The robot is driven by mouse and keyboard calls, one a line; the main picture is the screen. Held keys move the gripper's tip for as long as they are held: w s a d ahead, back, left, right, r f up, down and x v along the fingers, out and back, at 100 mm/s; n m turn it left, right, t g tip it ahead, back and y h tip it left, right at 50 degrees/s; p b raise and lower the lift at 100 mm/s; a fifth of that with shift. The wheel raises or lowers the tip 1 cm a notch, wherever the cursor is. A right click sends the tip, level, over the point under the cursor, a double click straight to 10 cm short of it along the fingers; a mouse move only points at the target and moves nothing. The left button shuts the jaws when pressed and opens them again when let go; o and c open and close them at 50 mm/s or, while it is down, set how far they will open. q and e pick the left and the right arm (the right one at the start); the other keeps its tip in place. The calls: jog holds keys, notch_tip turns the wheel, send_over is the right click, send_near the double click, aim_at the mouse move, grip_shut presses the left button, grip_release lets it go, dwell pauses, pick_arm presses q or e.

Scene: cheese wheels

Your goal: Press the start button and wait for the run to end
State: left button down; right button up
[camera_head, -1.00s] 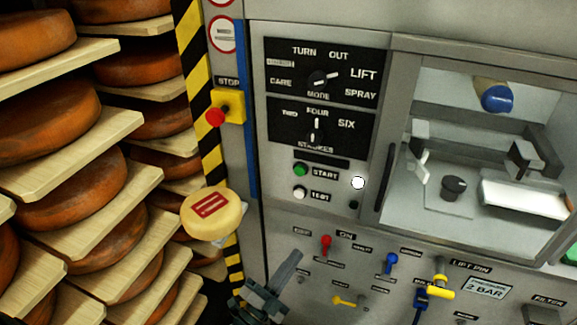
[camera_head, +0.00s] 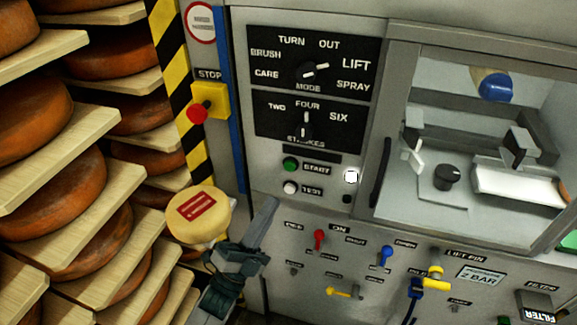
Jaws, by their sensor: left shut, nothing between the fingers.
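The green start button (camera_head: 290,165) sits on the grey machine panel, left of its START label (camera_head: 317,169). A white test button (camera_head: 290,187) is just below it. A white round lamp or button (camera_head: 351,176) lies to the right. My left gripper (camera_head: 268,207) is shut and empty, pointing up, below and left of the start button and apart from it. The mode knob (camera_head: 312,71) points toward LIFT and the strokes knob (camera_head: 305,122) is upright, toward FOUR. My right gripper is not in view.
A red stop button (camera_head: 197,113) on a yellow box is at the upper left. A yellow disc with a red label (camera_head: 199,214) stands beside my left gripper. Cheese shelves (camera_head: 75,150) fill the left. Red (camera_head: 319,239) and blue (camera_head: 386,256) valve levers line the lower panel.

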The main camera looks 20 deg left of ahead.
aim_at(290, 166)
pick_arm(q)
jog(key=shift+w, duration=0.1)
jog(key=w+b, duration=0.2)
jog(key=w, duration=0.6)
jog(key=shift+w+d, duration=0.15)
jog(key=shift+w, duration=0.2)
